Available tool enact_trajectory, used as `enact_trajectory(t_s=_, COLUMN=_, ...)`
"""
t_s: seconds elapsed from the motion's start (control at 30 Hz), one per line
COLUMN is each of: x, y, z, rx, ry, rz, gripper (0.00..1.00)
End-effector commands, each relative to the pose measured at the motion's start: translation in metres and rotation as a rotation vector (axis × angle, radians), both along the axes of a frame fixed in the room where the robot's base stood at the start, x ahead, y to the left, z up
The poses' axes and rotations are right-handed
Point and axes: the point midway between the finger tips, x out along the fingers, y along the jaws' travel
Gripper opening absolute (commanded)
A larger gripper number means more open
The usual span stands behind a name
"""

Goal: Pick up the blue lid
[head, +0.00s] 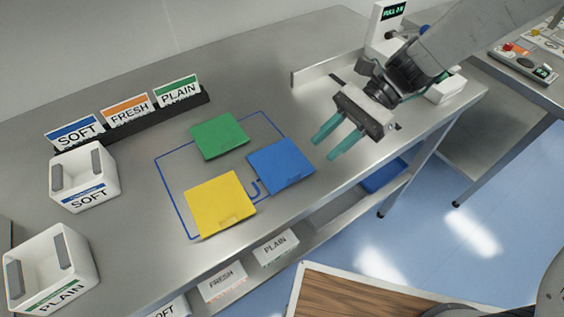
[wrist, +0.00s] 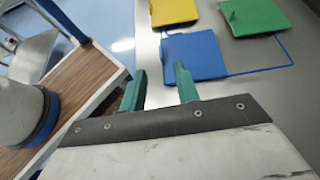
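The blue lid (head: 280,166) lies flat on the metal table, inside a blue outlined area, to the right of the yellow lid (head: 220,204) and below right of the green lid (head: 218,135). My gripper (head: 336,144) is above the table to the right of the blue lid, with its two green fingers apart and nothing between them. In the wrist view the blue lid (wrist: 195,57) lies beyond the fingertips of my gripper (wrist: 160,80), slightly right, and the fingers do not touch it.
White SOFT (head: 84,180) and PLAIN (head: 50,270) containers stand at the table's left. A rack (head: 135,122) of label cards is at the back. A low metal ledge (head: 328,68) and a display unit (head: 385,40) stand at back right. The table's front edge is close to the lids.

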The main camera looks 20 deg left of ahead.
Motion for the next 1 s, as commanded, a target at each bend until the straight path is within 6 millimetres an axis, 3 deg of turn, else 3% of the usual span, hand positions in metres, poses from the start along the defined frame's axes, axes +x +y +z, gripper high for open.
enact_trajectory(t_s=0.6, x=-0.047, y=0.041, z=-0.036, rx=-0.002, ry=0.009, rz=-0.001, gripper=0.32)
enact_trajectory(t_s=0.87, x=-0.050, y=0.045, z=-0.039, rx=-0.001, ry=0.006, rz=-0.003, gripper=0.32)
enact_trajectory(t_s=1.0, x=-0.050, y=0.045, z=-0.039, rx=-0.001, ry=0.006, rz=-0.003, gripper=0.00)
